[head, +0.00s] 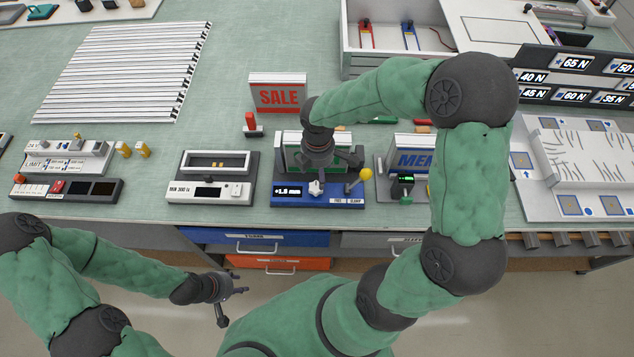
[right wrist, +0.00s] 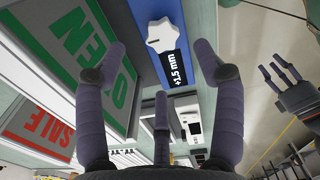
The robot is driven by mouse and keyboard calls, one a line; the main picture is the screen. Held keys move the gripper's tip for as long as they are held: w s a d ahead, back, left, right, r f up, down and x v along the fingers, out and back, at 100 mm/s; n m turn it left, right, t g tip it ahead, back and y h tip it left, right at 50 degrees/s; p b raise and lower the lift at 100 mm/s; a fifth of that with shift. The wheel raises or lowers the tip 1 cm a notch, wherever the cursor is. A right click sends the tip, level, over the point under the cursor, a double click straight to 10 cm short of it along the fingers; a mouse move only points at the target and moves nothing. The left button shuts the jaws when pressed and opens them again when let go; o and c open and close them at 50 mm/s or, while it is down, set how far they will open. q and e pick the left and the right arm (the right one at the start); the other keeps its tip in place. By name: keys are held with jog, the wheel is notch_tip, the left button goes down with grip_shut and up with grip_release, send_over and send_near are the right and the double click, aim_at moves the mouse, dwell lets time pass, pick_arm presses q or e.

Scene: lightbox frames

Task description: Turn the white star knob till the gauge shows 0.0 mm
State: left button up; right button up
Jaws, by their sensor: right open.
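The white star knob (head: 316,187) sits on the front of a blue unit (head: 290,208) on the bench. It also shows in the right wrist view (right wrist: 163,35). Beside it the gauge display (right wrist: 177,70) reads +1.5 mm; the gauge (head: 288,191) is small in the head view. My right gripper (right wrist: 162,58) is open and empty. Its fingers stand to either side of the knob in the picture, and contact is not visible. My left gripper (head: 236,304) hangs in front of the bench, away from the unit, its fingers apart and empty.
A yellow-ball lever (head: 365,174) stands right of the knob. A green OPEN sign (right wrist: 90,50) stands close behind the knob, with a red SALE sign (head: 278,93) further back. A white unit (head: 210,190) is at left and a MEN sign unit at right (head: 413,158).

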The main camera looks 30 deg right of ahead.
aim_at(317, 186)
notch_tip(317, 186, down, 8)
jog(key=shift+r+b, duration=0.1)
jog(key=shift+b, duration=0.65)
jog(key=c, duration=1.1)
